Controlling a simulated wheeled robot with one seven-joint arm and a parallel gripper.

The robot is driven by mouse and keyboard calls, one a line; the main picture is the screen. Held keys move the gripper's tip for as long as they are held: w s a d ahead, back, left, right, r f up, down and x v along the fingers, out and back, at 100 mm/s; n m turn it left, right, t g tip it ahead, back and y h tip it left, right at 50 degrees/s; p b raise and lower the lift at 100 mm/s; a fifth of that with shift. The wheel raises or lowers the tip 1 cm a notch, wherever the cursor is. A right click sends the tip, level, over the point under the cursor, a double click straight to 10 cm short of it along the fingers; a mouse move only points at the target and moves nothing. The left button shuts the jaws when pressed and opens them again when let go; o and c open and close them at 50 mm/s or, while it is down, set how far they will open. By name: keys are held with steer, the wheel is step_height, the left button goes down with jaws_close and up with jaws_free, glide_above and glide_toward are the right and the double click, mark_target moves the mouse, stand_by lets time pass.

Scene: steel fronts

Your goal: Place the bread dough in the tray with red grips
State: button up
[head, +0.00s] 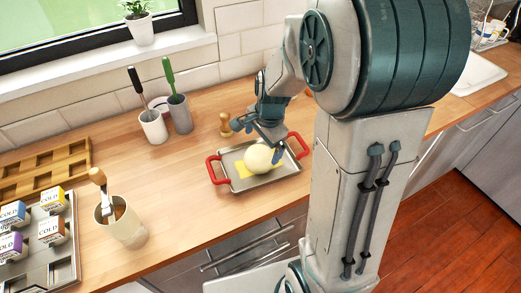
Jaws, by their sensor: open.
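The bread dough (258,157) is a pale round ball. It shows over the metal tray with red grips (245,184), seemingly resting inside it on a yellow patch (242,170). The tray stands on the wooden counter, with one red grip (213,170) at its left and another (298,145) at its right. My gripper (277,147) is open, just above and behind the dough at the tray's far right. Whether a finger touches the dough cannot be told.
A small wooden object (225,125) stands behind the tray. Two utensil cups (153,127) (180,114) stand near the wall. A cream container (122,222) and a metal rack with small boxes (62,260) are at the left. The counter left of the tray is clear.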

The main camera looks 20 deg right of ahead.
mark_target(264, 158)
steer(key=s+r+n, duration=0.5)
steer(key=s+n, duration=0.2)
steer(key=s, duration=0.1)
steer(key=s+r+n+t, duration=0.1)
steer(key=s+r+n, duration=0.4)
steer(key=s, duration=0.3)
steer(key=shift+s+a+r+n+h, duration=0.15)
steer(key=shift+a+r+n+h, duration=0.2)
steer(key=shift+n, duration=0.55)
steer(key=shift+d, duration=0.1)
